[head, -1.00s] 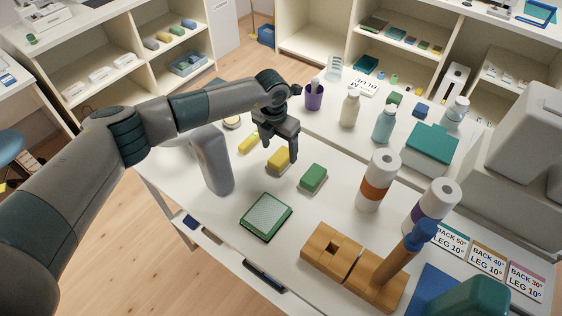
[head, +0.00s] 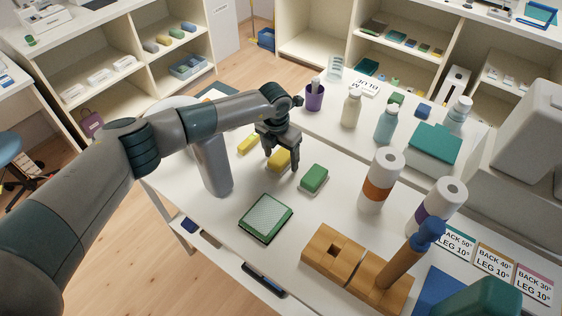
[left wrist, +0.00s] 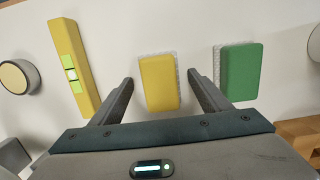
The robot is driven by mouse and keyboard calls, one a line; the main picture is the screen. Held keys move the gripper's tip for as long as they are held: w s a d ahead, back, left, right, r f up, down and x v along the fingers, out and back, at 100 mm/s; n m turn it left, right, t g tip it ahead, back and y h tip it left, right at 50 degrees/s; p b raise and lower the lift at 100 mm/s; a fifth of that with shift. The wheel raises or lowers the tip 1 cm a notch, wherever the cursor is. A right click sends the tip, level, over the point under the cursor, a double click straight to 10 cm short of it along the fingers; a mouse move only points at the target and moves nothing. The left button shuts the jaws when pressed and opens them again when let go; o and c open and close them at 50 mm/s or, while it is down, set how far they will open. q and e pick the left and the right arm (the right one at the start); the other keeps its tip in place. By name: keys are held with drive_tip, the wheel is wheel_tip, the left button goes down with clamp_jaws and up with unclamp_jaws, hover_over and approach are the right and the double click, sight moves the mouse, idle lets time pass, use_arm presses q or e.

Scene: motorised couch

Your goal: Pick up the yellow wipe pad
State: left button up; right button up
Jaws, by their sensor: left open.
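The yellow wipe pad (head: 279,160) lies on the white table (head: 215,218), partly hidden by my gripper in the head view. In the left wrist view the yellow pad (left wrist: 159,82) shows whole, with a pale textured edge under it, between my two fingers. My left gripper (head: 282,165) is open and points down over the pad. In the wrist view its fingertips (left wrist: 160,82) stand apart on either side of the pad. I cannot tell whether the fingers touch the table. My right gripper is not in view.
A green pad (head: 314,178) lies just right of the yellow one. A yellow level bar (head: 248,143) lies to the left. A green-framed tray (head: 266,218), wooden block (head: 332,250), bottles and paper rolls (head: 381,180) stand nearby.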

use_arm(q)
drive_tip(key=shift+f+b, duration=0.2)
drive_tip(key=shift+b, duration=0.2)
idle(0.7)
drive_tip(key=shift+c, duration=0.3)
drive_tip(key=c, duration=1.1)
